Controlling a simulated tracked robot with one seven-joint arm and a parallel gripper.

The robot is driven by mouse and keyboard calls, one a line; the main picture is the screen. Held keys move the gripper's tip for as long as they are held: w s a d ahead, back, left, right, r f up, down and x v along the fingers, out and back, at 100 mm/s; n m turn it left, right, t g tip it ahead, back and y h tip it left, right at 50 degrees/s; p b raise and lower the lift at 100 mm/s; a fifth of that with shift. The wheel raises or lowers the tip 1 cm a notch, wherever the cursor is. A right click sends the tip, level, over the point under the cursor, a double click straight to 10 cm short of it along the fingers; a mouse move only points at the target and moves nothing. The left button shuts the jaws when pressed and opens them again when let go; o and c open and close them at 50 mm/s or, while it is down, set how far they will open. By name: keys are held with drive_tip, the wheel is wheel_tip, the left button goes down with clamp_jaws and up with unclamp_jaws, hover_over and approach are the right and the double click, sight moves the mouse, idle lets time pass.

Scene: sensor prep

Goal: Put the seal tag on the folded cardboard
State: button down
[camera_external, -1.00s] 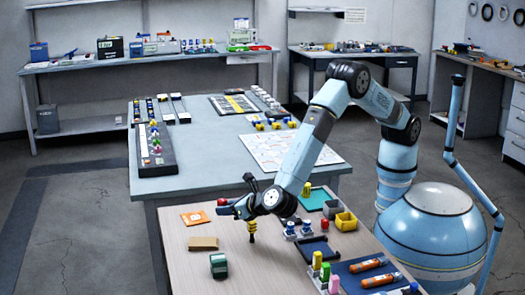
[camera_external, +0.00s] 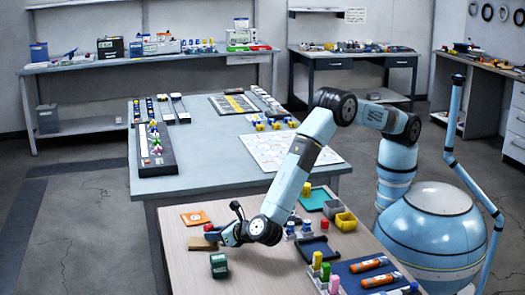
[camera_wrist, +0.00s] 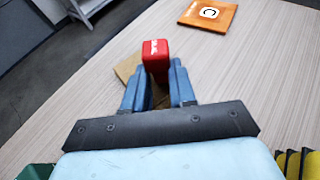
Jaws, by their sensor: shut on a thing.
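The red seal tag (camera_wrist: 155,55) is between my gripper's blue fingertips (camera_wrist: 157,88) in the wrist view. The gripper is shut on it. In the external view the tag (camera_external: 208,227) is a small red spot at the end of my gripper (camera_external: 212,234). The folded cardboard (camera_external: 202,243) is a flat brown piece on the wooden table, just below the gripper. In the wrist view the cardboard (camera_wrist: 126,68) shows behind and below the tag, partly hidden by the tag and fingers. I cannot tell whether the tag touches it.
An orange card (camera_external: 194,218) lies beyond the cardboard. A dark green box (camera_external: 219,265) stands in front of it. Grey and yellow bins (camera_external: 346,221), a dark tray (camera_external: 316,249) and a blue mat with orange tubes (camera_external: 372,264) are to the right. Bare tabletop surrounds the cardboard.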

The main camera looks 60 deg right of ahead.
drive_tip(key=c, duration=0.8)
unclamp_jaws()
drive_tip(key=shift+f, duration=0.1)
